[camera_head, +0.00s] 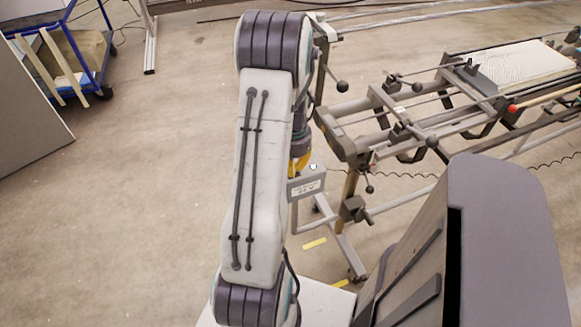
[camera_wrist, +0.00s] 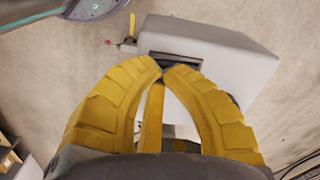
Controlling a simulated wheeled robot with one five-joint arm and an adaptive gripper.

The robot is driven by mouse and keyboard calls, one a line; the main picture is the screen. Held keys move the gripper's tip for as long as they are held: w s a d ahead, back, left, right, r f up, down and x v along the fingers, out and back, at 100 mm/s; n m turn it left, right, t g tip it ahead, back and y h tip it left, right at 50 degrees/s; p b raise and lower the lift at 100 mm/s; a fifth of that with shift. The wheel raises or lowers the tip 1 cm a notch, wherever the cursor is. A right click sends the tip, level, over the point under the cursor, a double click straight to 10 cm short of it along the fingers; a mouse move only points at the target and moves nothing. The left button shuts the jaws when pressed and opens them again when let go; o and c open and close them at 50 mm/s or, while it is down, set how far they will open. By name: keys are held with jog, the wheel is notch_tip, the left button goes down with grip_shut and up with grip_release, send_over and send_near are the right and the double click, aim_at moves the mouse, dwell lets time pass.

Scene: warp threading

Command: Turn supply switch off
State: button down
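In the wrist view, a pale grey box (camera_wrist: 225,70) with a dark recess (camera_wrist: 185,59) in its near face is just beyond my gripper. My gripper (camera_wrist: 163,70) has curved yellow fingers whose tips meet, or nearly meet, in front of the recess. I see nothing clearly held between them. I cannot tell whether the tips touch the box. No switch lever is clear; the fingertips cover part of the recess. In the head view, a grey box with a label (camera_head: 306,187) stands below the yellow fingers, which my arm partly hides.
In the head view, a metal frame machine (camera_head: 400,115) with rods and dark knobs fills the right side. A blue cart (camera_head: 70,50) stands at upper left beside a grey panel (camera_head: 25,115). The floor left of my arm is clear.

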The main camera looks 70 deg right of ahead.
jog(key=shift+f+b, duration=0.3)
jog(key=shift+f, duration=0.05)
jog(key=shift+r, duration=0.1)
dwell(0.3)
jog(key=shift+r+p, duration=2.55)
jog(key=shift+r, duration=0.9)
